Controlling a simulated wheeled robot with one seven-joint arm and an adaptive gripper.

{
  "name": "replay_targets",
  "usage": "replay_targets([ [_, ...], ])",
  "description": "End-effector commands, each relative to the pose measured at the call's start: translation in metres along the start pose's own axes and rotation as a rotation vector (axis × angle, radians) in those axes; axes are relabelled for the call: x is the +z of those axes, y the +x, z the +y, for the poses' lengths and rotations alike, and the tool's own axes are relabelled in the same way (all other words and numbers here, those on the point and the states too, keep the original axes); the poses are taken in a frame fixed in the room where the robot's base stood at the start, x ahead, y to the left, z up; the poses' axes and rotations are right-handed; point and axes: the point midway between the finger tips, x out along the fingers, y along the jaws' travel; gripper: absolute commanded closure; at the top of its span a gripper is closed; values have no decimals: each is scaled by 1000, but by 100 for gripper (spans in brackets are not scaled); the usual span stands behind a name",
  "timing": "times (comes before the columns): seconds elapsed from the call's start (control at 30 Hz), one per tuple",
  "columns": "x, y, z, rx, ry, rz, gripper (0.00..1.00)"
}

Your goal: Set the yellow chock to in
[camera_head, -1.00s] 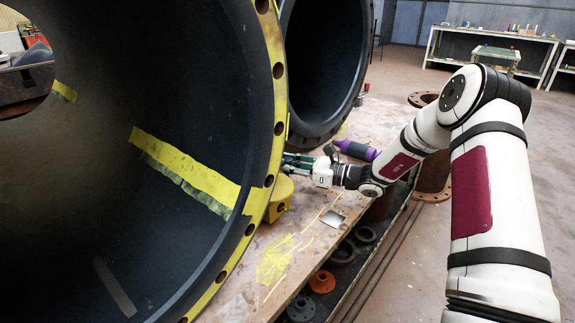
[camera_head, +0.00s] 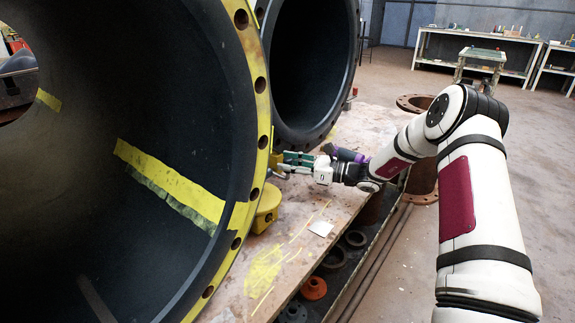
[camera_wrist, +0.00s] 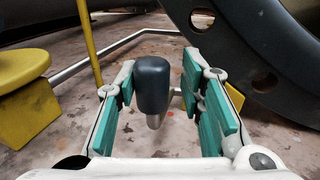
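The yellow chock (camera_head: 267,209) sits on the table beside the big pipe's yellow flange. In the wrist view a yellow block (camera_wrist: 27,108) with a rounded top stands at the left, outside my fingers. My gripper (camera_head: 284,165) is just beyond the chock, low over the table. In the wrist view my gripper (camera_wrist: 157,78) is open, with green finger pads on both sides of a dark handle (camera_wrist: 152,86) on a metal stem. Gaps show beside the handle, so the pads do not appear shut on it.
A thin metal rod (camera_wrist: 95,62) and a yellow upright bar (camera_wrist: 88,40) are near the handle. The second pipe's flange (camera_wrist: 240,60) is close on the right. A purple object (camera_head: 345,155) lies behind my wrist. The near tabletop (camera_head: 300,235) is mostly clear.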

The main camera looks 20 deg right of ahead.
Motion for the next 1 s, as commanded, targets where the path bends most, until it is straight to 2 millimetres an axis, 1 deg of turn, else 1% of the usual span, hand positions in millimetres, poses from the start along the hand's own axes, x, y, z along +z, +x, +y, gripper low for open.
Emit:
replay_targets([
  [0.3, 0, 0, 2, 4, 1, 0, 56],
  [0.43, 0, -9, 1, 3, 1, 0, 56],
  [0.57, -1, -30, 1, 2, 2, 0, 56],
  [0.8, -1, -80, 0, 0, 1, 1, 56],
  [0.9, 0, -96, 0, 0, 1, 1, 56],
  [1.0, 0, -108, 0, 2, 1, -1, 56],
])
